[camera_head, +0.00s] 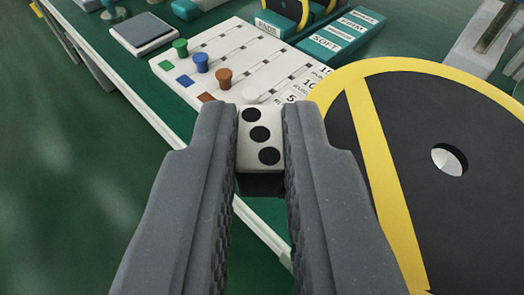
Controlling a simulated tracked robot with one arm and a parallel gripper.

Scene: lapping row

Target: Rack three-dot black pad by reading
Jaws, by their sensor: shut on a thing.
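The three-dot pad (260,148) is a small block with a white top face that bears three black dots and a black lower part. My gripper (262,112) is shut on it, with the pad between the two grey fingers near their tips. The pad is held in front of the white board (243,46); its underside is hidden. A teal rack (338,38) with white labels stands at the top right of the board. One label reads "SOFT"; the others are too small to read surely.
The board carries green (180,46), blue (201,62), brown (224,78) and white pegs along lines. A large black disc (420,185) with a yellow rim and stripe fills the right. A grey square plate (143,32) lies at the back left. The green floor (70,190) is clear.

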